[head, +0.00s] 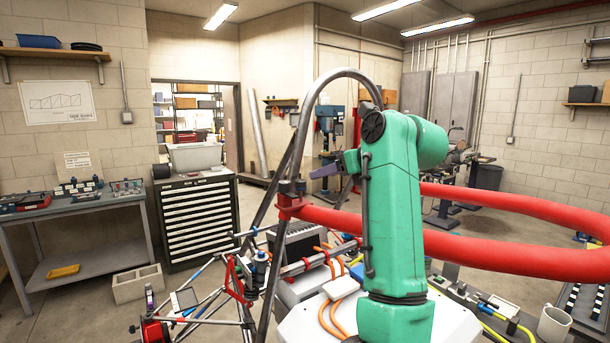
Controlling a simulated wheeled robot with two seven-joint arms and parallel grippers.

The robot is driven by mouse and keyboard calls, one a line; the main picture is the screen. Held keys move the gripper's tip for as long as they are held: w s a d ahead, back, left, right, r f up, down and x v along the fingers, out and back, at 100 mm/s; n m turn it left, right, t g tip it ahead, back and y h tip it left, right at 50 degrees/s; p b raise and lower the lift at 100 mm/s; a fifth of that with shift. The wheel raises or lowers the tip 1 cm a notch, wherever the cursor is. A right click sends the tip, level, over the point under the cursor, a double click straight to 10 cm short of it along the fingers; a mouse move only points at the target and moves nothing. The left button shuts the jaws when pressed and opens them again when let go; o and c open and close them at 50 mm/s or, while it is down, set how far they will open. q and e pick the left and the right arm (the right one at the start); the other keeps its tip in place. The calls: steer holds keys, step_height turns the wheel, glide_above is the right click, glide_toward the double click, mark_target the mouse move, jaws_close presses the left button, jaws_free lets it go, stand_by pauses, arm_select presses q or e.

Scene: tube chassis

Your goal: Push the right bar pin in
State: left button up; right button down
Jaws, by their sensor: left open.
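A thick red bar (480,262) runs from a bracket (290,200) on the dark tube hoop (313,100) out to the right edge, passing behind my green arm. A red bar section also shows farther back on the right. Small dark pin-like parts (291,186) stand on top of the bracket; I cannot tell how deep they sit. My green arm hides part of the bar. My right gripper is not in view.
A tube frame with red joints (240,280) and orange cables fills the lower middle. A drawer cabinet (196,215) and a workbench (70,212) stand at the left. A white mug (553,324) is at the lower right. Open floor shows behind.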

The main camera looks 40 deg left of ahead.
mark_target(302, 181)
arm_select(q)
steer(key=x, duration=0.1)
steer(key=p+x, duration=0.1)
steer(key=x, duration=0.1)
steer(key=p+x, duration=0.1)
steer(key=x, duration=0.1)
steer(key=shift+w+a+r, duration=0.1)
steer(key=shift+a+r, duration=0.05)
steer(key=shift+r, duration=0.1)
steer(key=p+x, duration=0.1)
steer(key=x, duration=0.1)
steer(key=p+x, duration=0.1)
steer(key=x, duration=0.2)
steer(key=shift+w+f+p, duration=0.25)
steer(key=shift+w+p, duration=0.05)
steer(key=shift+w, duration=0.1)
steer(key=shift+a+f, duration=0.1)
steer(key=shift+f, duration=0.05)
steer(key=shift+s, duration=0.2)
steer(key=shift+c, duration=1)
steer(key=shift+w, duration=0.1)
jaws_close()
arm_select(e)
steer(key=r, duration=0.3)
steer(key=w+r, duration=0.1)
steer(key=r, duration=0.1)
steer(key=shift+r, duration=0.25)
